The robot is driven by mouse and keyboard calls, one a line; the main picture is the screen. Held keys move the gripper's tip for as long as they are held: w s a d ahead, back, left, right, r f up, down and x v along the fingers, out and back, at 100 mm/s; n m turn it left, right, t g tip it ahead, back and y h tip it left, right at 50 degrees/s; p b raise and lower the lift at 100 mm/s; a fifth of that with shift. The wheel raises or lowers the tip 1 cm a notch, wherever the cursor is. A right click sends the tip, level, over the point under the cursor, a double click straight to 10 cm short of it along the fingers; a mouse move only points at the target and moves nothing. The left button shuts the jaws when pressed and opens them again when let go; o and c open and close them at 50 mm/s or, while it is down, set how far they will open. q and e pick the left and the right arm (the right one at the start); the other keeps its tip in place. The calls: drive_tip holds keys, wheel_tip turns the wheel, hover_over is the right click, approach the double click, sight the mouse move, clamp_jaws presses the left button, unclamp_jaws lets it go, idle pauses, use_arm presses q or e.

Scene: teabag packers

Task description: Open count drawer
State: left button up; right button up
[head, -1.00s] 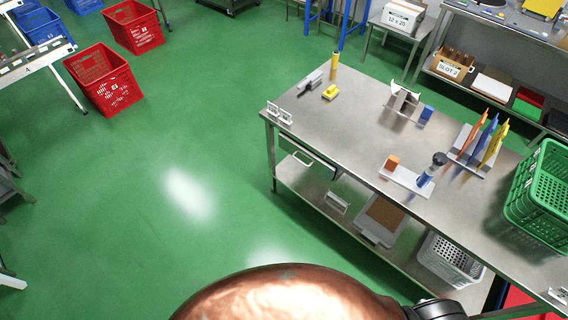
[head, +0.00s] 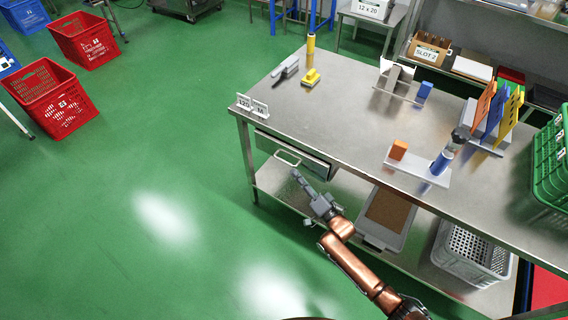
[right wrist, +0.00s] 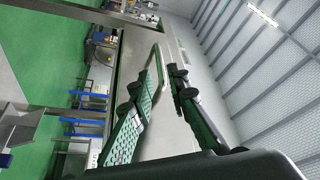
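The drawer (head: 292,150) hangs under the near-left part of the steel table. Its front carries a pale loop handle (head: 288,157). The drawer looks closed. My right gripper (head: 296,176) is just below and in front of this handle, its fingers pointing at it. In the right wrist view my right gripper (right wrist: 153,82) has its two dark fingers apart. The handle (right wrist: 156,50) shows as a loop between and beyond them. I cannot tell whether a finger touches it. My left gripper is not in view.

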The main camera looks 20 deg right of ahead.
sight(286, 162)
drive_tip(key=b+x, duration=0.1)
drive_tip(key=x, duration=0.5)
drive_tip(key=shift+w+f, duration=0.1)
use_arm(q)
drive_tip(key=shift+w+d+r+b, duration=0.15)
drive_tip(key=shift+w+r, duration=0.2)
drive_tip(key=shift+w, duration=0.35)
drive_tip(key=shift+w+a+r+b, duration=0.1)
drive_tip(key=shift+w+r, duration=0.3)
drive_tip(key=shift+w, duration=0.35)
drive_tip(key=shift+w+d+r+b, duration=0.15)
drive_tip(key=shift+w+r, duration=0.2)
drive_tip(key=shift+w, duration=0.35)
use_arm(e)
drive_tip(key=shift+w+a+r, duration=0.2)
drive_tip(key=shift+w+a, duration=0.05)
drive_tip(key=shift+w, duration=0.35)
drive_tip(key=shift+c, duration=0.4)
clamp_jaws()
